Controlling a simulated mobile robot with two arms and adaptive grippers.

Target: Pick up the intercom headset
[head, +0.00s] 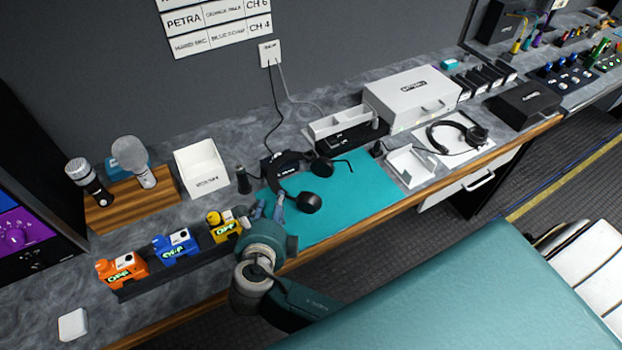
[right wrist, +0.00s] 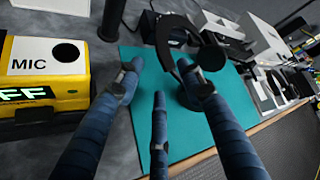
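A black headset (head: 285,167) lies on the teal mat (head: 345,202), with a round earcup (head: 308,202) toward the front. In the right wrist view the headset (right wrist: 173,40) is just beyond my fingers, its curved band and an earcup showing. A second black headset (head: 472,132) lies on a white sheet farther right; the frames do not show which one is the intercom headset. My right gripper (head: 265,210) is over the mat's left edge, its blue fingers (right wrist: 165,95) spread and empty. A finger partly covers the near headset; contact cannot be told. My left gripper is out of view.
Orange, blue and yellow labelled boxes (head: 176,246) stand in a row left of my right gripper; the yellow one (right wrist: 45,68) is close beside it. A white open box (head: 201,168) and microphones (head: 136,160) stand behind. The mat's right part is clear.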

